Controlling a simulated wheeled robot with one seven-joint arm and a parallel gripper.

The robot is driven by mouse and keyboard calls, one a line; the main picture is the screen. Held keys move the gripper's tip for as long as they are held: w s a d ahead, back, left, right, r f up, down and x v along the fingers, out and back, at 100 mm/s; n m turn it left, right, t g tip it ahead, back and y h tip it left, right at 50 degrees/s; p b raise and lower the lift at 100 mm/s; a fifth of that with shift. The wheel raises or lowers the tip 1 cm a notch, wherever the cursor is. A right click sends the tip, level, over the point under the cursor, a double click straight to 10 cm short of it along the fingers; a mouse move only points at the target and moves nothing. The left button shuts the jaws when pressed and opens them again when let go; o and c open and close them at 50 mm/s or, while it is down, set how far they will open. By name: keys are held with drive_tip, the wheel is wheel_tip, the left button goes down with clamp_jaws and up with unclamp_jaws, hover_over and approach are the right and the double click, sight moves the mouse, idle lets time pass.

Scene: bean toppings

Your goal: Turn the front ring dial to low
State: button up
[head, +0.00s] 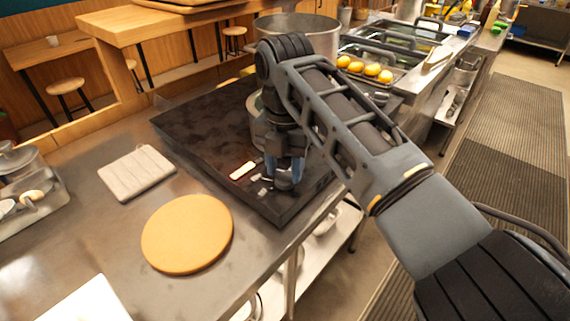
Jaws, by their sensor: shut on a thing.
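The dark flat cooktop (205,125) lies on the steel counter, with small white marked panels (242,170) near its front edge. My gripper (284,180) points down at the front part of the cooktop, beside these panels. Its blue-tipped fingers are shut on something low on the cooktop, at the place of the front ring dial. The dial itself is mostly hidden by the fingers, and its setting cannot be read. A pot stands behind my wrist, largely hidden by my arm.
A large metal pot (318,30) stands behind. A tray with several yellow fruits (372,70) is at the back right. The floor to the right is clear.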

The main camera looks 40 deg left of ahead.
sight(285, 172)
drive_tip(key=shift+n, duration=0.6)
drive_tip(key=o, duration=1.1)
drive_tip(key=shift+c, duration=0.2)
drive_tip(key=shift+r, duration=0.15)
wheel_tip(285, 172, up, 8)
drive_tip(key=shift+f+b, duration=0.2)
drive_tip(key=shift+b, duration=0.25)
drive_tip(key=shift+s+f, duration=0.1)
